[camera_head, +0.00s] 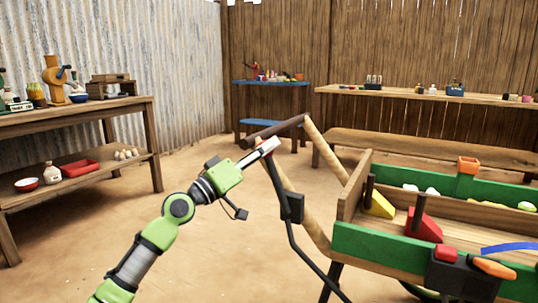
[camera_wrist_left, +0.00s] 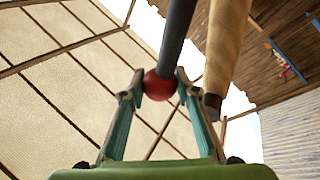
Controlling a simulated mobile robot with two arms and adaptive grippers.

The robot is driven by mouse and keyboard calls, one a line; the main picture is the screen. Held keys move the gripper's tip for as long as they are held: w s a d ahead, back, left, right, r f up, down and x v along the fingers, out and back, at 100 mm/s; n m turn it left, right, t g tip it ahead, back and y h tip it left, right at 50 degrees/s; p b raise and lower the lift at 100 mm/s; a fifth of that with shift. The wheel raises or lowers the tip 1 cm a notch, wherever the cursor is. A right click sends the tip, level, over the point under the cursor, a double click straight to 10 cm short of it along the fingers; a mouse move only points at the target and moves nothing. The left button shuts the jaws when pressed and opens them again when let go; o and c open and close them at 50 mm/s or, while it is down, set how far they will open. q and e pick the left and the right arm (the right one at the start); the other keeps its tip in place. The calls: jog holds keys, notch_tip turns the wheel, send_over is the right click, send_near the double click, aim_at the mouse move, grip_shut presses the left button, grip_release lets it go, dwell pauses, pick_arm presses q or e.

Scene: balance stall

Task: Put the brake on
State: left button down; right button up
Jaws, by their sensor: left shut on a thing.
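The wooden cart (camera_head: 385,243) with green side panels stands at the right, its two pale shafts joined by a dark crossbar (camera_head: 275,131). A thin black lever (camera_head: 297,245) rises beside the near shaft, past a black box (camera_head: 291,208) on it. The lever also shows in the left wrist view (camera_wrist_left: 176,35), ending in a red ball knob (camera_wrist_left: 160,86). My left gripper (camera_head: 268,147) is shut on this knob, just below the crossbar; in the wrist view its fingers (camera_wrist_left: 159,88) press the knob from both sides. My right gripper is not in view.
The cart bed holds a yellow wedge (camera_head: 379,204) and a red wedge (camera_head: 425,226). A black box with red and orange parts (camera_head: 462,275) is at its near side. A laden wooden table (camera_head: 75,120) stands left, and a blue shelf (camera_head: 270,84) behind. The floor between is clear.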

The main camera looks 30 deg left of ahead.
pick_arm(q)
jog(key=shift+a+f, duration=0.1)
dwell(0.3)
jog(key=c, duration=1.6)
grip_release()
jog(key=shift+o, duration=0.2)
jog(key=shift+a, duration=0.1)
jog(key=v, duration=1.2)
